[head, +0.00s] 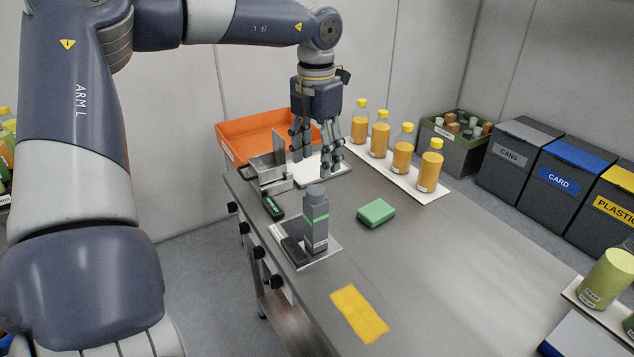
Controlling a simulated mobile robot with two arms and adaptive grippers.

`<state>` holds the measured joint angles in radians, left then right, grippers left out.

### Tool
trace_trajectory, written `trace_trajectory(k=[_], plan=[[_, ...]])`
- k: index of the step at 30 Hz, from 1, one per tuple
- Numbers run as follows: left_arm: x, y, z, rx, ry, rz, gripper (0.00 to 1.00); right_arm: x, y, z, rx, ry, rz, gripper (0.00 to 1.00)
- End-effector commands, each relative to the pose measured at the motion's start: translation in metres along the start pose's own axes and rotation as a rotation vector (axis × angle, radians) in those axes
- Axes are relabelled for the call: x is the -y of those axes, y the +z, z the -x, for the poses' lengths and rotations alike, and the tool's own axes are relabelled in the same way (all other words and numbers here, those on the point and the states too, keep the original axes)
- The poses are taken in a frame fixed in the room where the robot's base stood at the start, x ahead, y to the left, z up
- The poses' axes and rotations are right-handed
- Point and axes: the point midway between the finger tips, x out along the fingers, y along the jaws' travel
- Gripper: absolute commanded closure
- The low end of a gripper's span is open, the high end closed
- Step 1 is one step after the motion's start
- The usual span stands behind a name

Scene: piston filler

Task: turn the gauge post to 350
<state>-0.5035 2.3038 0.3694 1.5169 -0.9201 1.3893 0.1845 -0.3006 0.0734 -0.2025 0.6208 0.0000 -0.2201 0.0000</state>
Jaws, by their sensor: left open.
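The gauge post (316,218) is a grey upright block with a green band and a narrower top. It stands on a pale base plate (327,255) near the table's left edge. A dark block (294,252) sits beside its foot on the plate. The markings on the post are too small to read. My left gripper (315,163) points down with its fingers apart, behind the post, over a white board (310,178). It is apart from the post, and I see nothing held in it. My right gripper is not in view.
A metal fixture (268,178) and a small black device (272,207) lie along the left edge. An orange crate (240,141) is behind. Orange bottles (402,152) stand in a row at the back. A green block (376,213) and yellow cloth (359,313) lie nearby. The table's right middle is clear.

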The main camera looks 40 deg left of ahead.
Motion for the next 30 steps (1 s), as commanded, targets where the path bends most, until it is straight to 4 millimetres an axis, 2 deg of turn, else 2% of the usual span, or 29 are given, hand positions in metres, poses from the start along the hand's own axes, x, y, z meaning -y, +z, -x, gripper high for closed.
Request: trace_trajectory(k=[3,10,15,23,24,30], plan=[[0.000,-0.001,-0.024,-0.004,-0.003,0.001,0.46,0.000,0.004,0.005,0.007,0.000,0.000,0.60],[0.000,0.000,-0.060,-0.001,-0.002,0.002,0.46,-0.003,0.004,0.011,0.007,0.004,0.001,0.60],[0.000,0.000,-0.072,0.002,-0.002,0.001,0.46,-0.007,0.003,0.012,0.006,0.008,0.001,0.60],[0.000,0.001,-0.074,0.003,-0.002,0.002,0.46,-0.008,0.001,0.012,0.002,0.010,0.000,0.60],[0.000,0.001,-0.074,0.003,-0.002,0.002,0.48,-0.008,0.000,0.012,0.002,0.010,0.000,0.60],[0.000,0.001,-0.074,0.003,-0.002,0.002,0.90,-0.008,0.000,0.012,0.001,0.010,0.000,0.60]])
